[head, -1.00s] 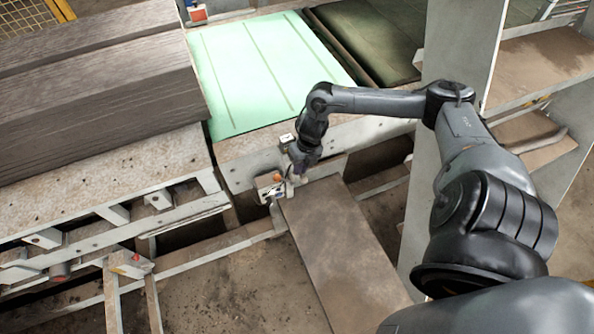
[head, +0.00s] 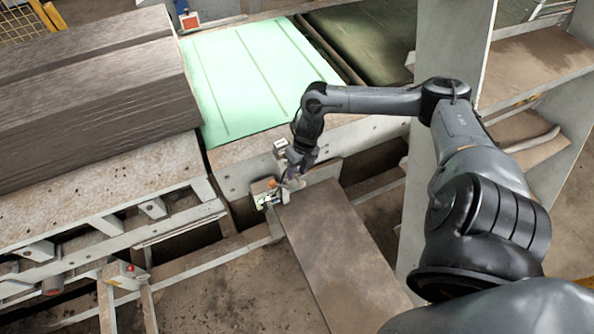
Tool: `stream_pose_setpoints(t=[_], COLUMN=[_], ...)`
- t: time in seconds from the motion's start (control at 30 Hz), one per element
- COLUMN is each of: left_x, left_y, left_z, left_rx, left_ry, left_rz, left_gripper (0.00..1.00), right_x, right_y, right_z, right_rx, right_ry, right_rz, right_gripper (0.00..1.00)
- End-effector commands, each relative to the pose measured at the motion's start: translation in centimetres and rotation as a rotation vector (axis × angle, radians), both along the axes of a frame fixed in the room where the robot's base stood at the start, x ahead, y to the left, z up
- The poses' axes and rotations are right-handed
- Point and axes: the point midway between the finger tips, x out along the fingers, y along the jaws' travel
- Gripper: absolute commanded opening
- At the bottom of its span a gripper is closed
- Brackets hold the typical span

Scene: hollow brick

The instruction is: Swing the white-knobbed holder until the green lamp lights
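My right gripper (head: 293,180) is at the near edge of the machine frame, pointing down at a small pale part (head: 294,185), which may be the white knob of the holder. The fingers are small and partly hidden, so I cannot tell whether they are open or shut on it. Just left of it is a small grey control box (head: 257,188) with an orange button (head: 271,183) on top. A tiny greenish spot (head: 262,202) shows on the box's lower front. It is too small to tell whether it is a lit lamp. My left gripper is out of view.
A long brown plate (head: 335,245) runs from the gripper toward the front. A pale green panel (head: 250,75) lies behind. Stacked dark slabs (head: 90,100) stand on a bench at left. A grey upright (head: 450,50) and shelves (head: 535,65) stand at right, near my arm.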

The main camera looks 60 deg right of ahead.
Motion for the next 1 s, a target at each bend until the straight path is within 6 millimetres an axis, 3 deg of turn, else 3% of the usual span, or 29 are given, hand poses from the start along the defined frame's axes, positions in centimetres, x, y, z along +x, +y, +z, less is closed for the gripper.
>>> stream_pose_setpoints(t=[0.5, 0.73, 1.0], left_x=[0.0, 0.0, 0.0], left_y=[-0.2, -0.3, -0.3], left_z=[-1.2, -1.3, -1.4], left_rx=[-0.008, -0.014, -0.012], left_ry=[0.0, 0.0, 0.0], left_rz=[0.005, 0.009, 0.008], left_gripper=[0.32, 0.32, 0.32], right_x=[-0.9, -1.0, -1.1], right_y=[-1.4, -1.6, -1.5], right_z=[7.8, 9.5, 9.8], right_rx=[-0.005, -0.002, 0.001], right_ry=[0.0, -0.001, 0.0], right_rz=[0.003, 0.002, 0.002], right_gripper=[0.38, 0.38, 0.38])
